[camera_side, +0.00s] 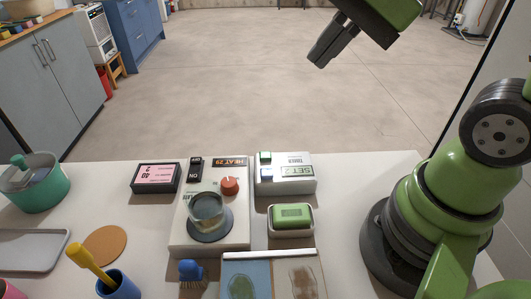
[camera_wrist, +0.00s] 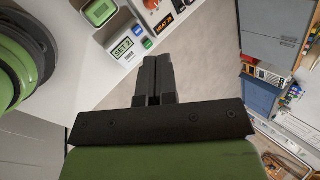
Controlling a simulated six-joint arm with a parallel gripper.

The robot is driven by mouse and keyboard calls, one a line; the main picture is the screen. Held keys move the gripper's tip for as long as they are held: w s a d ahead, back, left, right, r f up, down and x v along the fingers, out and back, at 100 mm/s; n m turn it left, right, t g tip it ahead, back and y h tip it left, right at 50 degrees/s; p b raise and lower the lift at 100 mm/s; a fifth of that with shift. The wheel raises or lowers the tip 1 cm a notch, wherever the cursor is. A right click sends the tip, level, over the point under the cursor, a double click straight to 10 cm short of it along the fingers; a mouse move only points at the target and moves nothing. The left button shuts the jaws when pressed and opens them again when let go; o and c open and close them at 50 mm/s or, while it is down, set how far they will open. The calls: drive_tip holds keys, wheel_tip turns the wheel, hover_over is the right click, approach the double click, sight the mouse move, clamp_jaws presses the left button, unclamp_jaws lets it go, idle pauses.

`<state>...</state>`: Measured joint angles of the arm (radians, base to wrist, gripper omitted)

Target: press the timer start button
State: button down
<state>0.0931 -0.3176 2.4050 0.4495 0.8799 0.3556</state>
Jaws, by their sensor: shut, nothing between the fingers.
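The timer (camera_side: 300,187) is a white box on the table, with a display reading "SET 2". It has a green button (camera_side: 265,157) and a blue button (camera_side: 266,173); I cannot read labels on them. In the wrist view the timer's display (camera_wrist: 122,47) shows at upper left, with the green button (camera_wrist: 147,43) and blue button (camera_wrist: 138,29) beside it. My gripper (camera_side: 318,64) is shut and empty, high above and beyond the table's far edge, apart from the timer. Its closed fingers (camera_wrist: 157,62) point up the wrist picture.
Left of the timer is a heater (camera_side: 238,235) with a red knob and a glass dish (camera_side: 206,206). A green block (camera_side: 291,215) sits in a small tray in front of the timer. A pink-screened box (camera_side: 156,178) stands further left. Air around my gripper is clear.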

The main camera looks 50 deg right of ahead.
drive_tip(key=w+f+m+y, duration=0.2)
drive_tip(key=w+f+m, duration=0.4)
drive_tip(key=m, duration=1.6)
hover_over(266, 153)
wheel_tip(266, 153, down, 7)
drive_tip(key=shift+t, duration=0.4)
drive_tip(key=shift+f, duration=4.35)
drive_tip(key=shift+f, duration=0.4)
drive_tip(key=shift+f, duration=0.45)
drive_tip(key=shift+r, duration=0.9)
